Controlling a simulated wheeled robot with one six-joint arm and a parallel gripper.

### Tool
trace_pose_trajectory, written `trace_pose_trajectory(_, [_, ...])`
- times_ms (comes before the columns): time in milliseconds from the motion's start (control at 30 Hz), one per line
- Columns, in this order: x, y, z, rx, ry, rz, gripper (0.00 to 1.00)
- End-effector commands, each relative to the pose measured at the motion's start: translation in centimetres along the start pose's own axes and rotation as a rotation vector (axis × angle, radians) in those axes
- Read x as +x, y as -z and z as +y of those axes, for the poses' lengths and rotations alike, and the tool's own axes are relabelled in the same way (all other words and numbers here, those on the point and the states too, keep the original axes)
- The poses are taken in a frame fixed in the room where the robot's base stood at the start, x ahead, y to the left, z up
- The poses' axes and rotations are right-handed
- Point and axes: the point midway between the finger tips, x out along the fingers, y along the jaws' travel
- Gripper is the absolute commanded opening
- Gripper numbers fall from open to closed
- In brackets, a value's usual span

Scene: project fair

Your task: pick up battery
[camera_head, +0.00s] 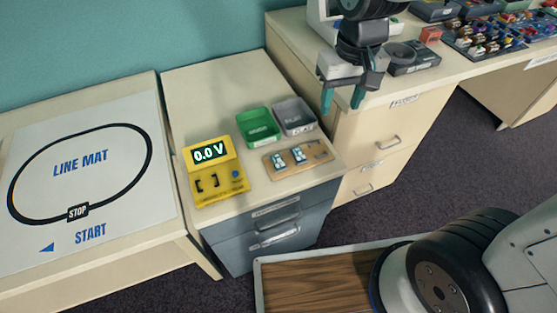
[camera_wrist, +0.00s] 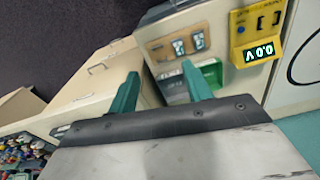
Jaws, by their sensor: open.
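Two small dark-and-white cells that look like batteries, one at left (camera_head: 279,160) and one at right (camera_head: 298,155), lie on a wooden board (camera_head: 270,169) on the low cabinet. They also show in the wrist view, one (camera_wrist: 178,47) beside the other (camera_wrist: 198,41). A yellow tester (camera_head: 214,172) reading 0.0 V stands left of the board. My gripper (camera_head: 342,98) is open and empty, above and right of the board. In the wrist view its teal fingers (camera_wrist: 160,88) are spread apart, with the board beyond them.
A green tray (camera_head: 258,127) and a grey tray (camera_head: 294,116) sit behind the board. A line mat (camera_head: 90,175) covers the left table. The right desk holds a dark box (camera_head: 412,58) and a rack of small coloured parts (camera_head: 490,33). The cabinet's back left top is clear.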

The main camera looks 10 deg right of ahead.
Motion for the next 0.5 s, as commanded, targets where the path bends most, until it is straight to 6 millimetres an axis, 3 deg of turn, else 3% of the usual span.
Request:
trace_pose_trajectory(100, [4.7,3.0,-3.4,-0.048,0.0,-0.028,0.49])
trace_pose_trajectory(300, [11.7,5.6,-8.3,-0.102,-0.001,-0.049,0.49])
trace_pose_trajectory(500, [15.7,6.2,-10.9,-0.129,-0.002,-0.055,0.49])
